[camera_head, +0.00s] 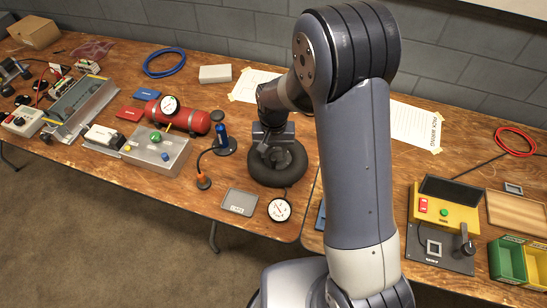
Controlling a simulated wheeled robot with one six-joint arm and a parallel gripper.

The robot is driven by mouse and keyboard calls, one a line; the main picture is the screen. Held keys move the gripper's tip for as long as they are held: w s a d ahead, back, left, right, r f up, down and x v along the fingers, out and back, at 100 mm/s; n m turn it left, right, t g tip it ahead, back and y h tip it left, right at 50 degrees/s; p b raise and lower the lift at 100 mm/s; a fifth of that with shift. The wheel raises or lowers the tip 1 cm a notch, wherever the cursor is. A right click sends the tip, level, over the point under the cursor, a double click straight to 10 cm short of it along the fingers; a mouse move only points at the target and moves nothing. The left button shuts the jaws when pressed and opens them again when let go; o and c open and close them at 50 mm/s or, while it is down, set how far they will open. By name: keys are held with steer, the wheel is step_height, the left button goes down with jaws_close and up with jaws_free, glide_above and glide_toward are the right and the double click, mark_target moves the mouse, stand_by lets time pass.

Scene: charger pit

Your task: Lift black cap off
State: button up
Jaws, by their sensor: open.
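My gripper (270,149) is open and points down over the black tyre (293,176) lying on the wooden table, left of my upper arm. The fingertips are small and dark against the tyre's middle. I cannot tell whether they touch anything there. A black cap is not clearly visible on the tyre; the gripper hides part of its centre. A small black round piece (217,115) sits apart, by the right end of the red tank.
Left of the tyre stand a blue-topped fitting (221,139) on a black base and an orange-tipped hose (203,181). In front are a grey tray (239,201) and a round gauge (279,210). The red tank (187,117) lies further left. A yellow box (447,209) stands right.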

steer(key=shift+f, duration=1.05)
steer(key=shift+c, duration=0.4)
jaws_close()
